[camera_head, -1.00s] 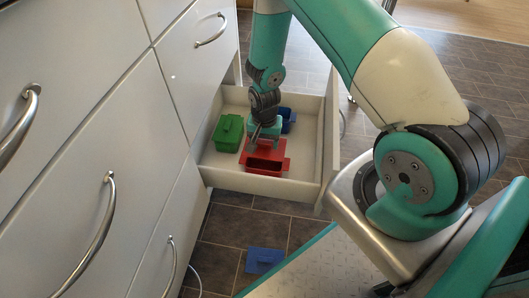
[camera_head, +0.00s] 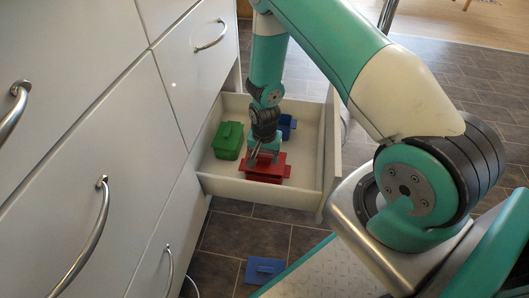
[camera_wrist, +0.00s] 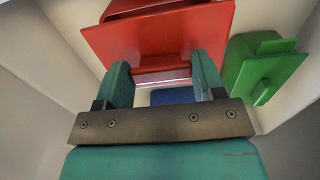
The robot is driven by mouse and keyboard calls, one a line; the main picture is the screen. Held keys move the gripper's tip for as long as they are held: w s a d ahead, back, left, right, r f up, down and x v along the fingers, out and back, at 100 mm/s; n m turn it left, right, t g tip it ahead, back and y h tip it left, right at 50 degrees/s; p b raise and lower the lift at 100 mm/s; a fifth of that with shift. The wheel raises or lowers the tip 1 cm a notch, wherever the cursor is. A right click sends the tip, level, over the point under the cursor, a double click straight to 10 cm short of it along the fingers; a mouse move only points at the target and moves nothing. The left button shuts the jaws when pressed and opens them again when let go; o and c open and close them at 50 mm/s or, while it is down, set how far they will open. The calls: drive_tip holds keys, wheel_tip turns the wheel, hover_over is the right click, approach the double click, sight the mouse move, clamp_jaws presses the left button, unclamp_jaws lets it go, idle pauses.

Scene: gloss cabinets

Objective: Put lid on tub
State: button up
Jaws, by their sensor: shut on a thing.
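The red tub (camera_head: 268,178) stands in the open drawer near its front. The red lid (camera_head: 279,159), a flat plate, is over the tub and covers most of its opening from above. I cannot tell whether it is fully seated. My gripper (camera_head: 261,158) points down and is shut on the red lid. In the wrist view, the teal fingers of my gripper (camera_wrist: 161,72) have a red bar between them, against the red lid (camera_wrist: 160,38). The fingers partly hide the lid.
A green lidded tub (camera_head: 228,141) stands left of the red one. A blue tub (camera_head: 286,126) is behind, partly hidden by my arm. A blue lid (camera_head: 265,270) lies on the floor before the drawer (camera_head: 260,191). The drawer's right side has bare floor.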

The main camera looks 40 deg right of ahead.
drive_tip(key=shift+f, duration=0.75)
drive_tip(key=shift+f+b, duration=0.65)
drive_tip(key=shift+f, duration=0.05)
drive_tip(key=o, duration=1)
drive_tip(key=shift+r, duration=0.1)
wheel_tip(320, 180, up, 17)
drive_tip(key=p, duration=0.7)
drive_tip(key=shift+r, duration=0.15)
